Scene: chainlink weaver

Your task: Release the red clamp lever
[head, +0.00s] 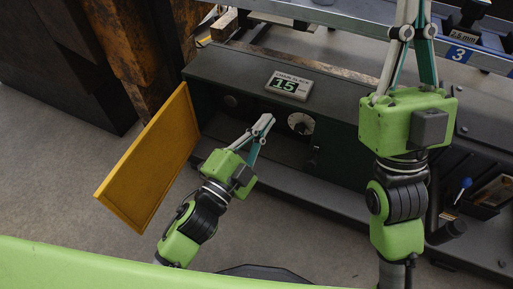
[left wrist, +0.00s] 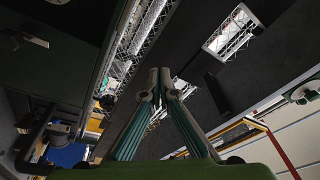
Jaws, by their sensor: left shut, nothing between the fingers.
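I cannot make out a red clamp lever in either view. My left gripper (head: 265,122) is shut and empty in front of the dark green cabinet (head: 210,66), just left of a round pale dial (head: 300,123). In the left wrist view its fingers (left wrist: 159,73) are together, pointing up toward the ceiling trusses. My right gripper (head: 414,35) reaches up over the cabinet's right part toward a metal rail; its fingertips run past the top edge of the head view, so its opening is hidden.
A yellow door (head: 150,158) stands open at the cabinet's left. A blue-handled tool (head: 464,185) stands at the right, near a small tray (head: 494,190). Rusty beams (head: 133,50) stand at the upper left. Grey floor is clear at lower left.

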